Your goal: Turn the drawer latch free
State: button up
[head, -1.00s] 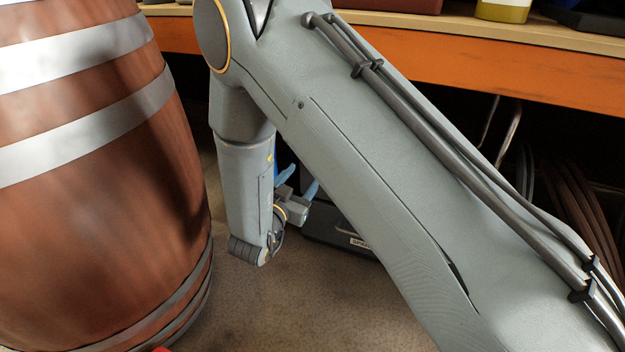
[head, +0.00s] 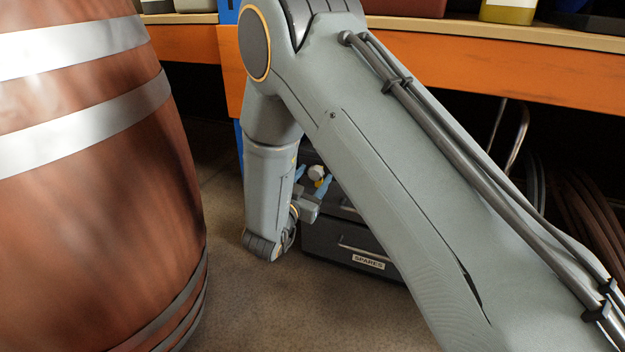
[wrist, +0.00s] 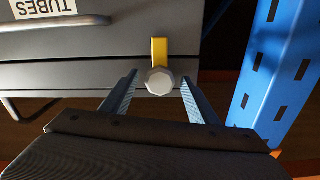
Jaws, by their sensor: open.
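The drawer latch is a yellow bar (wrist: 160,50) with a pale faceted knob (wrist: 160,82), on the dark drawer cabinet (wrist: 90,75) in the wrist view. The bar stands straight up from the knob in that picture. In the head view the knob (head: 317,173) shows small beside my wrist. My gripper (wrist: 160,92) is open, with one blue finger on each side of the knob in the picture. Gaps show between the fingers and the knob. I cannot tell whether the fingertips reach level with it. My arm hides part of the cabinet in the head view.
A blue perforated upright (wrist: 272,65) stands close to the right of the fingers in the wrist view. A large banded barrel (head: 90,220) fills the left of the head view. An orange-edged shelf (head: 540,75) runs above the cabinet. Bare floor (head: 290,315) lies in front.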

jog(key=c, duration=1)
jog(key=shift+c, duration=0.2)
jog(key=shift+r+p, duration=0.15)
jog(key=shift+p, duration=0.3)
jog(key=n+p, duration=0.3)
jog(key=p, duration=0.1)
jog(key=shift+s+r, duration=0.1)
jog(key=n+p, duration=0.5)
jog(key=p, duration=0.1)
jog(key=n+p, duration=0.3)
jog(key=n, duration=0.1)
jog(key=shift+n, duration=0.4)
jog(key=shift+f+n+p, duration=0.2)
jog(key=shift+n+p, duration=0.95)
jog(key=shift+n, duration=1.45)
